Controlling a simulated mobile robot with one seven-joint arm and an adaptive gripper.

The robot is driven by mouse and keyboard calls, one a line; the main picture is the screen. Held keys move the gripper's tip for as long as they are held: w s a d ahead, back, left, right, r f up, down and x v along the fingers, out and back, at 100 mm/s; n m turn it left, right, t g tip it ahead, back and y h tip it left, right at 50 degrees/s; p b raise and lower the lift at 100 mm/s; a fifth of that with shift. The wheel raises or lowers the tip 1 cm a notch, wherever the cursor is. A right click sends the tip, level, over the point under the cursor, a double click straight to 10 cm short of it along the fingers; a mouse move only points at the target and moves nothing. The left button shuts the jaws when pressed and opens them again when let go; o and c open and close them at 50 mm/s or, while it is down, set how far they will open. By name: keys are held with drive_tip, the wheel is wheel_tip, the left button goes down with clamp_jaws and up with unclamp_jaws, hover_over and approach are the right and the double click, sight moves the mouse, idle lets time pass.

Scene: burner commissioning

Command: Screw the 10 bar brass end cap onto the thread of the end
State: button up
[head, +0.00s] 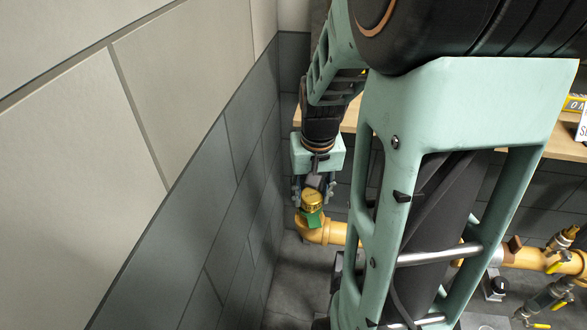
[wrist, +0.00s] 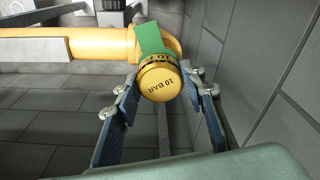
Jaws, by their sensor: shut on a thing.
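The brass end cap (wrist: 163,82) is round and gold, with "10 BAR" printed on its face and darker lettering around its rim. It also shows in the head view (head: 313,201). It sits at the open end of the yellow pipe's elbow (head: 309,229), in line with it. A green band or tag (wrist: 149,37) lies just behind the cap. My gripper (wrist: 161,86) is shut on the cap, one blue finger on each side; it also shows in the head view (head: 314,190). The thread is hidden, so I cannot tell how far the cap is on.
A grey tiled wall (head: 225,200) stands close on the left in the head view. The yellow pipe (wrist: 60,46) runs off to a branch with yellow-handled valves (head: 561,241) at right. A wooden shelf (head: 356,112) lies behind my arm. Grey floor (head: 295,280) is below.

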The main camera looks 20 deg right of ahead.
drive_tip(key=shift+f+b, duration=0.35)
drive_tip(key=shift+f, duration=0.15)
drive_tip(key=o, duration=1.4)
drive_tip(key=shift+c, duration=0.2)
drive_tip(key=shift+c, duration=0.3)
